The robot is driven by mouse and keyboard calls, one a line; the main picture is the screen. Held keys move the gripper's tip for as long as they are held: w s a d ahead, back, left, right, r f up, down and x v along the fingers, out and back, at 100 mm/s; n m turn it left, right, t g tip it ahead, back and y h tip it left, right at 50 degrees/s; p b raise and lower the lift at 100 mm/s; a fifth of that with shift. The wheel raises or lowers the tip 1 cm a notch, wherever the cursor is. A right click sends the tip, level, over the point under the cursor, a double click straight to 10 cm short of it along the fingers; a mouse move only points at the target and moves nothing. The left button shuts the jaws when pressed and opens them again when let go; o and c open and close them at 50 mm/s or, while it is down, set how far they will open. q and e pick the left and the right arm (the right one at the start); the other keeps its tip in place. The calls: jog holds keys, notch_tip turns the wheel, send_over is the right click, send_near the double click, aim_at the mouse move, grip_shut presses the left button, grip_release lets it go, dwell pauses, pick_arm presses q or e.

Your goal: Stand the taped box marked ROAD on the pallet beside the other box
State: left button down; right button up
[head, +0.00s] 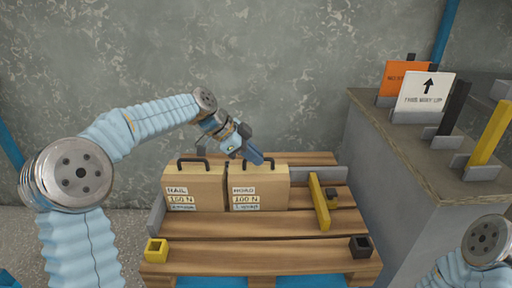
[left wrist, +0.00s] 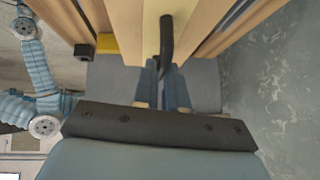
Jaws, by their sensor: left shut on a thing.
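The taped cardboard box marked ROAD (head: 258,190) stands upright on the wooden pallet (head: 250,260), right beside the other box, marked RAIL (head: 195,190). The two boxes are side by side with little or no gap, and their lower edges look level. My left gripper (head: 250,156) reaches over from behind, at the top of the ROAD box. In the left wrist view its fingers (left wrist: 164,90) are closed about the box's black handle (left wrist: 167,38). My right gripper is out of view.
A yellow bar (head: 319,203) and a grey strip (head: 320,174) lie right of the ROAD box. A yellow socket (head: 156,250) and a black socket (head: 360,246) sit at the pallet's front. A counter (head: 395,140) with signs and posts stands at the right. The front planks are mostly clear.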

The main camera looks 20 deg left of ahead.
pick_arm(q)
jog(key=c, duration=1.2)
grip_release()
jog(key=shift+o, duration=0.2)
jog(key=shift+r, duration=0.15)
jog(key=p+v, duration=0.1)
jog(key=v, duration=1.1)
